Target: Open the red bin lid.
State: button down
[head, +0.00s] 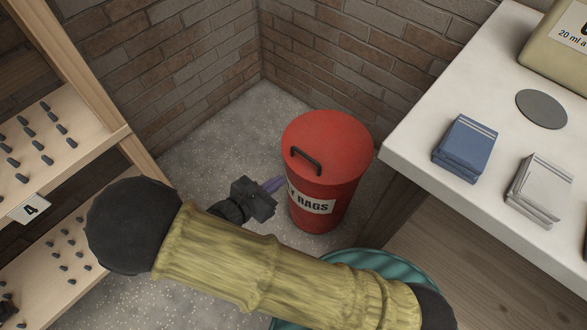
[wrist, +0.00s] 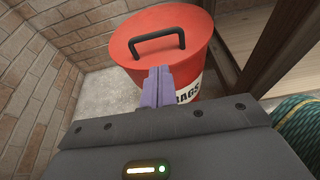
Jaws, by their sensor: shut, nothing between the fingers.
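The red bin (head: 322,205) stands on the floor in the brick corner, with a white label ending in "RAGS". Its red lid (head: 330,138) is on and closed, with a black bar handle (head: 305,160) on top. In the wrist view the lid (wrist: 150,22) and handle (wrist: 157,41) show just beyond my fingers. My gripper (head: 272,185) is left of the bin, below lid height in the head view. Its purple fingers (wrist: 157,86) are shut and empty, pointing at the bin; whether they touch its side I cannot tell.
A white-topped counter (head: 410,145) with blue cloths (head: 465,145) and grey cloths (head: 540,185) stands right of the bin. A wooden shelf (head: 110,145) with small dark pegs is at left. A teal round container (head: 385,262) stands in front, partly behind my arm. Brick walls close off the back.

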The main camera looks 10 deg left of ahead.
aim_at(298, 174)
jog(key=b+x, duration=0.3)
jog(key=x, duration=0.5)
jog(key=shift+w+d+f, duration=0.15)
jog(key=shift+w, duration=0.05)
jog(key=shift+w+d+f, duration=0.15)
jog(key=shift+w+d, duration=0.15)
jog(key=shift+w, duration=0.25)
jog(key=shift+a, duration=0.1)
